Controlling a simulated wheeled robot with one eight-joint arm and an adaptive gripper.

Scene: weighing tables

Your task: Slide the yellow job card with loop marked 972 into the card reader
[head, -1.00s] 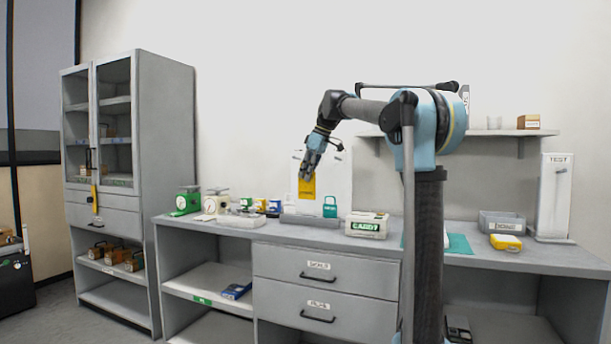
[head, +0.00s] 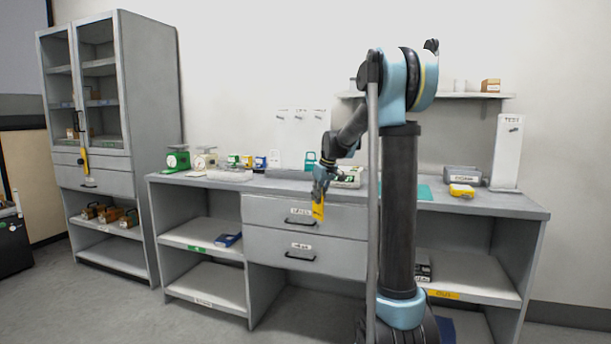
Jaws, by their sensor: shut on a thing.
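The yellow card (head: 318,209) hangs from my gripper (head: 321,193), which is shut on its upper end. The card is tilted and shows in front of the upper drawer, apart from the table top. Its marking is too small to read. The card reader, a pale box with a green label (head: 346,183), stands on the table behind my forearm and is partly hidden by it. Its slot cannot be made out.
The grey table (head: 215,181) holds green scales (head: 177,159), cream scales (head: 203,160), a teal tagged item (head: 311,160), a grey bin (head: 461,175) and a yellow box (head: 461,190). A tall cabinet (head: 150,90) stands left. A wall shelf (head: 500,96) is right.

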